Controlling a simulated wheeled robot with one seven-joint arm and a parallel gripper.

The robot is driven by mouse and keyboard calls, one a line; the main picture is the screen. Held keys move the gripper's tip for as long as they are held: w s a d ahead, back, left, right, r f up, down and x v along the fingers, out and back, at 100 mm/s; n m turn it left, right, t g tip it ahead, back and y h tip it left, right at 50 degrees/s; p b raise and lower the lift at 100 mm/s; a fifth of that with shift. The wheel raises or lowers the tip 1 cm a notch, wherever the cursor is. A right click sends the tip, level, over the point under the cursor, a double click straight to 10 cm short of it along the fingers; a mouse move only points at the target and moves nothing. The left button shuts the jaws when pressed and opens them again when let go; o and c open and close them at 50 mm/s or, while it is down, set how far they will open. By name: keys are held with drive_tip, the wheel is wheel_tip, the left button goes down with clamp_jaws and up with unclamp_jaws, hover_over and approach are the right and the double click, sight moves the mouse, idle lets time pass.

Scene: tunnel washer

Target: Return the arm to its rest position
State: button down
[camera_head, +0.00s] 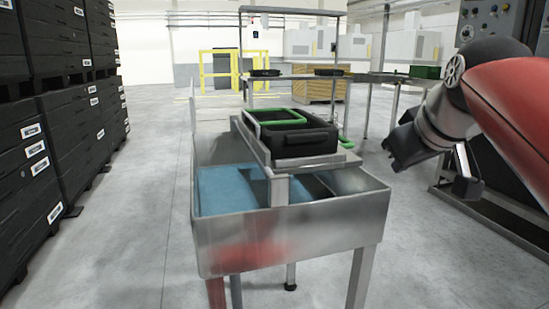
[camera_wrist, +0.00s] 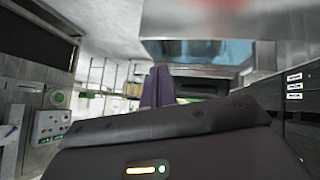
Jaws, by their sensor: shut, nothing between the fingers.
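My red and grey arm reaches in from the right in the head view, bent downward at the wrist. My gripper (camera_head: 402,150) is at its end, to the right of the steel sink and apart from it. In the wrist view my gripper (camera_wrist: 157,87) shows two dark fingers side by side, shut with nothing held. The gripper's dark housing fills the lower part of that view. The fingertips are hard to make out in the head view.
A steel sink (camera_head: 285,236) with blue water stands in front, with black and green-rimmed crates (camera_head: 305,140) on its rack. Stacked black crates (camera_head: 70,95) line the left. A grey machine cabinet (camera_head: 500,22) stands at the right. The floor to the left of the sink is clear.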

drive_tip(key=s+a+f+m+g, duration=0.1)
drive_tip(key=s+a+f+m, duration=0.1)
drive_tip(key=s+f, duration=0.5)
drive_tip(key=s+a+f+m+g, duration=0.2)
drive_tip(key=s+f, duration=0.6)
drive_tip(key=f, duration=1.1)
drive_tip(key=shift+s+a+f, duration=0.15)
drive_tip(key=shift+a+f, duration=0.1)
drive_tip(key=shift+a, duration=0.6)
